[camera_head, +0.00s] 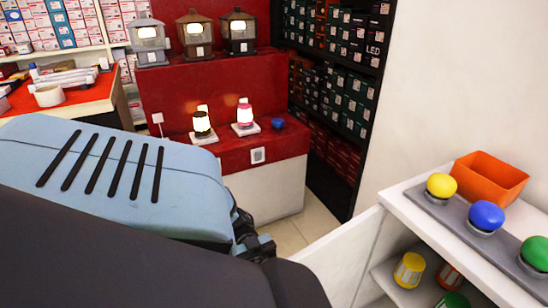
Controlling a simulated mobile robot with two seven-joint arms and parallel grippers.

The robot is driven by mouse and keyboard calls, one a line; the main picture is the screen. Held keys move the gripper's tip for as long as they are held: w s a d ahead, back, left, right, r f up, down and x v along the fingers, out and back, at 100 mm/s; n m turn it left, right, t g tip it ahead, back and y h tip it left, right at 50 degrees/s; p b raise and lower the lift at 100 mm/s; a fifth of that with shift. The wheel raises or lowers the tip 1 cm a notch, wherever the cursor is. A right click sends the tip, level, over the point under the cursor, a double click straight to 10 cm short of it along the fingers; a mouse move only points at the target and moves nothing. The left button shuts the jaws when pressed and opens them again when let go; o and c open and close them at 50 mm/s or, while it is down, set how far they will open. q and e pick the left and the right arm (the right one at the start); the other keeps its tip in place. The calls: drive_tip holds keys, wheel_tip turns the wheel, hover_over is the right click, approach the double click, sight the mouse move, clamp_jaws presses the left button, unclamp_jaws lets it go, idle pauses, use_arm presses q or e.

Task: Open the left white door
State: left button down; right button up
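The left white door (345,258) is a white panel at the lower middle. It stands swung out from the left side of the white cabinet (412,222), and the shelf inside shows to its right. My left arm comes in from the left and covers the lower left of the view. Black parts of my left gripper (252,238) show past the blue arm link, just left of the door's upper edge. Its fingertips are hidden, so I cannot tell whether it is open or touches the door. My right gripper is not in view.
On the cabinet top stand a grey base with yellow, blue and green domed buttons (486,216) and an orange bin (489,178). A yellow jar (409,270) and others sit on the inner shelf. A red stepped display with lamps (228,90) stands behind; a little tiled floor (290,232) is clear.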

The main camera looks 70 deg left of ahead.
use_arm(q)
drive_tip(key=shift+a, duration=0.35)
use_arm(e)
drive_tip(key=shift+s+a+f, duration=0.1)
use_arm(q)
drive_tip(key=c, duration=1.6)
unclamp_jaws()
drive_tip(key=shift+c, duration=0.2)
drive_tip(key=shift+s, duration=0.1)
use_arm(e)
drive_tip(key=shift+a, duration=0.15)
